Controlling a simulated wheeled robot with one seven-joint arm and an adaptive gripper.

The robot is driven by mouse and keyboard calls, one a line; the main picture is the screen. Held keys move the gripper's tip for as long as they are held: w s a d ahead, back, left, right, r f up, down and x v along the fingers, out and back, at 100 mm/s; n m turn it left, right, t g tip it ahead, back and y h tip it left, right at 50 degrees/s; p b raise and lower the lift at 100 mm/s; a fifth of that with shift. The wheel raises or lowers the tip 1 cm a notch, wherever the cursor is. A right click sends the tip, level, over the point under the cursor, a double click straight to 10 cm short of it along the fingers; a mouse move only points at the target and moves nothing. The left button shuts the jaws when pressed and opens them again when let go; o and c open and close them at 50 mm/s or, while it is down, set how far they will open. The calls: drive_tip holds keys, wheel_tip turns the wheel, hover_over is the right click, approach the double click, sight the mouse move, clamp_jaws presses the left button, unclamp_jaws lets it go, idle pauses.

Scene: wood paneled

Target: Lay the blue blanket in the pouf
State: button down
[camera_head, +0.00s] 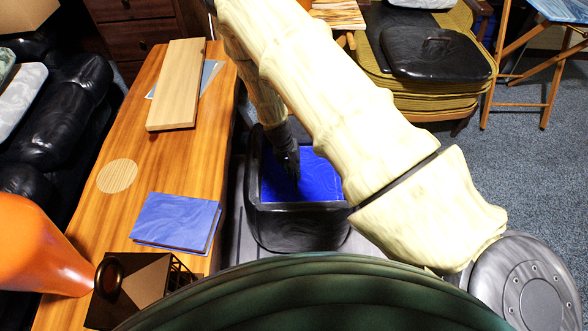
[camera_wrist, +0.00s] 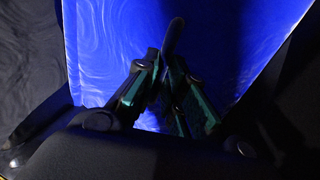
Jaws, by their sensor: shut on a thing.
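The blue blanket (camera_head: 318,178) shows as a flat, bright blue sheet inside the black pouf (camera_head: 298,228), which is open at the top. My gripper (camera_head: 289,170) reaches down into the left part of the pouf, over the blanket. In the wrist view the blanket (camera_wrist: 225,40) spreads behind my gripper (camera_wrist: 165,75). Its fingers are close together on a thin dark piece at the blanket, whose lower end is hidden between them. The pouf's dark inner wall (camera_wrist: 30,60) shows at the left of the wrist view. My arm hides the pouf's right rear side in the head view.
A wooden bench (camera_head: 150,175) stands left of the pouf, with a blue book (camera_head: 175,221), a board (camera_head: 180,90), a round coaster (camera_head: 117,176) and a dark lantern (camera_head: 140,285). An orange vase (camera_head: 35,250) is at lower left. Blue carpet (camera_head: 510,180) is clear at right.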

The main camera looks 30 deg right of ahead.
drive_tip(key=shift+f, duration=0.2)
idle(0.5)
drive_tip(key=c, duration=1.4)
unclamp_jaws()
drive_tip(key=shift+o, duration=0.2)
drive_tip(key=shift+o, duration=1.4)
drive_tip(key=v, duration=1.2)
